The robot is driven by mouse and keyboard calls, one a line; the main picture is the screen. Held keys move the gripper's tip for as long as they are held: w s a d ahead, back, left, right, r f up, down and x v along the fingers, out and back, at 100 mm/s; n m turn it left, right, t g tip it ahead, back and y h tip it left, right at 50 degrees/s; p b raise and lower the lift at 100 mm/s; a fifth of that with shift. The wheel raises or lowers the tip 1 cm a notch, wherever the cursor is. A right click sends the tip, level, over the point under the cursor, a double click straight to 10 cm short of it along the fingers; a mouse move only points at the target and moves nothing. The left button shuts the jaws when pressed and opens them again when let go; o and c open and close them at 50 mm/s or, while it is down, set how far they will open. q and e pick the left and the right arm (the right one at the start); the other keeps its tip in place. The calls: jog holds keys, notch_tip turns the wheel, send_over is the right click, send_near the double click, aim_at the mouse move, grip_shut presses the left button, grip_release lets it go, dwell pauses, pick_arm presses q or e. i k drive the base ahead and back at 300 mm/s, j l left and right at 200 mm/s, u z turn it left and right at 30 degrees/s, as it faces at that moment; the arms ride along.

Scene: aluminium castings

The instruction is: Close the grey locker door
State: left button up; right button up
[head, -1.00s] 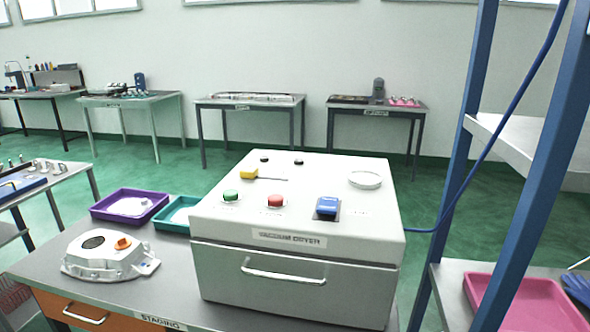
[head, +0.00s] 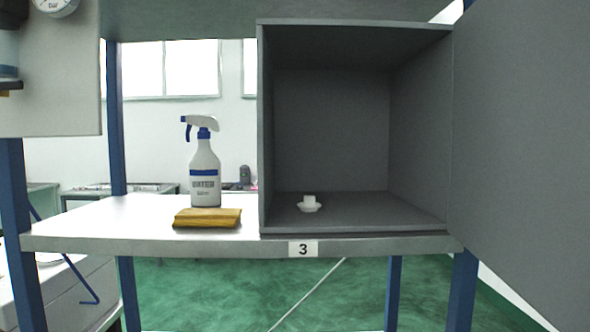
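The grey locker (head: 330,125) stands on the shelf with its front open toward me. Its grey door (head: 525,130) is swung wide open to the right, hinged at the locker's right edge and running out of the picture. A small white part (head: 309,203) sits on the locker floor, towards the front left. Neither of my grippers shows in the head view.
The shelf (head: 140,215) carries a white spray bottle (head: 205,175) with a blue and white trigger head and a folded yellow cloth (head: 207,218), left of the locker. A label with a 3 (head: 303,249) is on the shelf edge. Blue posts (head: 115,120) frame the rack.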

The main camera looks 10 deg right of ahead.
aim_at(519, 194)
jog(key=l+u, duration=0.1)
jog(key=l, duration=1.65)
